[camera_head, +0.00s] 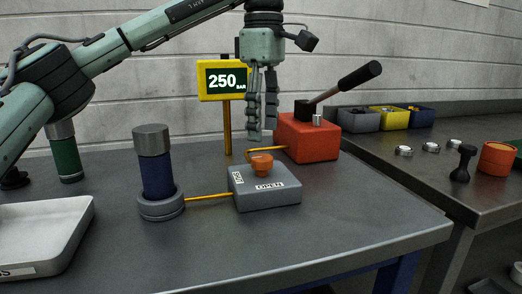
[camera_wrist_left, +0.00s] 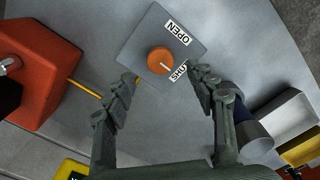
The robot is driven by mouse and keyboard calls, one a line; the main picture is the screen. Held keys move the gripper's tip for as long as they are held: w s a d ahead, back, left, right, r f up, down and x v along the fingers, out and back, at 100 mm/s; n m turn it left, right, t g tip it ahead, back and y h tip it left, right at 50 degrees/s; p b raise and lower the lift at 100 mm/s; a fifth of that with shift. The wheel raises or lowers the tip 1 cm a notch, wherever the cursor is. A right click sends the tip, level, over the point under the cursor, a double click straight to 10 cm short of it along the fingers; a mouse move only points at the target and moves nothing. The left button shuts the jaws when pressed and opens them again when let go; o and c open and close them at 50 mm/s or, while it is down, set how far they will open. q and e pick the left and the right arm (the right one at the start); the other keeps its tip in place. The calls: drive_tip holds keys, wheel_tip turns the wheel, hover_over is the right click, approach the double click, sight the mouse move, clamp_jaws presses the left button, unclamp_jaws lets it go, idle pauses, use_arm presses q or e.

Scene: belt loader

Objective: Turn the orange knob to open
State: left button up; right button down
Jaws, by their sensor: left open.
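The orange knob (camera_head: 261,165) sits on top of a grey valve box (camera_head: 268,198) with OPEN and SHUT labels. In the left wrist view the knob (camera_wrist_left: 160,61) has a white mark that points toward the SHUT label (camera_wrist_left: 179,73). My left gripper (camera_head: 261,138) points down just above the knob, open and apparently not touching it. In the wrist view its two fingers (camera_wrist_left: 163,77) are apart, a little to the near side of the knob on either side. My right gripper is in neither view.
A yellow 250 BAR display (camera_head: 222,81) stands behind the box. A red pump (camera_head: 308,138) with a lever is behind right. A blue cylinder (camera_head: 156,177) stands left, joined by a yellow line. A white tray (camera_head: 45,235) lies front left. The table front is clear.

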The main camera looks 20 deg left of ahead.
sight(263, 157)
use_arm(q)
wheel_tip(263, 157, down, 4)
drive_tip(key=shift+f, duration=0.9)
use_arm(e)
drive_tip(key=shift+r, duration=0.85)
use_arm(q)
drive_tip(key=c, duration=1.2)
drive_tip(key=shift+o, duration=0.2)
